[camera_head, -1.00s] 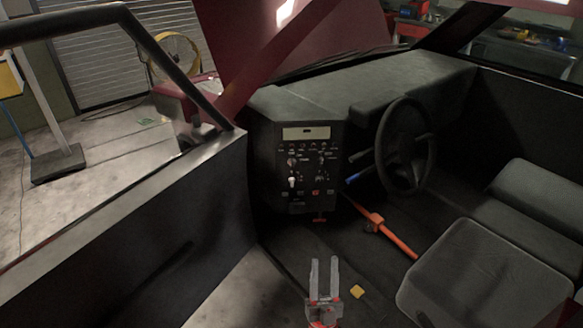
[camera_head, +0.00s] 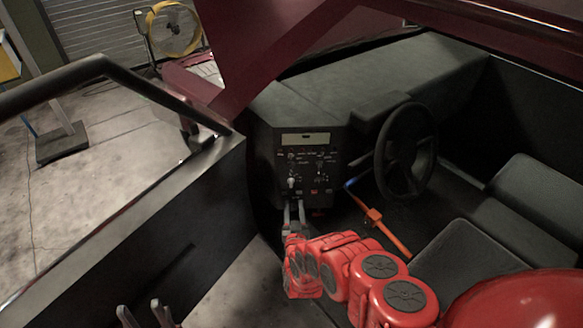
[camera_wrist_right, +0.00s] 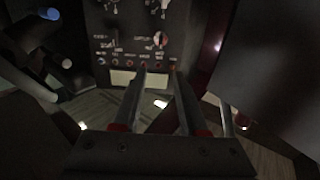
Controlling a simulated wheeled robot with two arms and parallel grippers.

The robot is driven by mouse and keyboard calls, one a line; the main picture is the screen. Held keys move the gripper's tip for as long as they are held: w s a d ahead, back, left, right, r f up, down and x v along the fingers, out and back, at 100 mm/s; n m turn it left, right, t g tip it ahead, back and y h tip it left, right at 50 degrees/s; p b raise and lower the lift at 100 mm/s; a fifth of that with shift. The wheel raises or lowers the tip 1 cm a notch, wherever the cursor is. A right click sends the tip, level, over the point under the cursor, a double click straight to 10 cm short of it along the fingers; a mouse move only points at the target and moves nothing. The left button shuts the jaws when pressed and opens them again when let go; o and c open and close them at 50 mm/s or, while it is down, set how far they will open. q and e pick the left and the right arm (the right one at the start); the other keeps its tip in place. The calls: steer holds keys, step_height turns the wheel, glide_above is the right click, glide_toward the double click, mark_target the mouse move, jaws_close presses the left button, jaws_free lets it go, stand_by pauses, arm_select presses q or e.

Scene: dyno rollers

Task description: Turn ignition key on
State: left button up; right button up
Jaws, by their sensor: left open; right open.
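The black control panel (camera_head: 304,167) with rows of switches and knobs stands left of the steering wheel. I cannot tell which control on it is the ignition key. A pale knob (camera_head: 291,182) and a red control (camera_head: 314,191) sit on its lower half. My right gripper (camera_head: 293,206) is open in front of the panel's bottom edge. In the right wrist view, its two fingers (camera_wrist_right: 161,72) reach up to a row of small controls on the panel (camera_wrist_right: 128,50), with nothing seen held. My left gripper (camera_head: 145,312) is open and empty at the bottom left, beside the door.
The steering wheel (camera_head: 405,150) and an orange bar (camera_head: 382,230) lie to the right of the panel. The dark door (camera_head: 190,215) is at the left. A seat (camera_head: 465,260) is at the right. A yellow fan (camera_head: 174,28) stands outside.

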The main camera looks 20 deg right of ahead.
steer(key=b, duration=0.9)
glide_toward(291, 170)
steer(key=w+f, duration=0.1)
steer(key=w, duration=0.2)
steer(key=w+d, duration=0.1)
steer(key=shift+d+r+p, duration=0.15)
steer(key=shift+r+p, duration=0.15)
steer(key=shift+r, duration=0.1)
steer(key=shift+w+d+f, duration=0.1)
steer(key=shift+w, duration=0.6)
steer(key=shift+w+d+b, duration=0.25)
steer(key=shift+w+b, duration=0.15)
steer(key=shift+w, duration=0.25)
steer(key=shift+b+x, duration=0.85)
steer(key=shift+b, duration=0.4)
steer(key=shift+w+f+b, duration=0.1)
steer(key=shift+w+b, duration=0.3)
steer(key=shift+w, duration=0.05)
steer(key=shift+w+d, duration=0.1)
jaws_close()
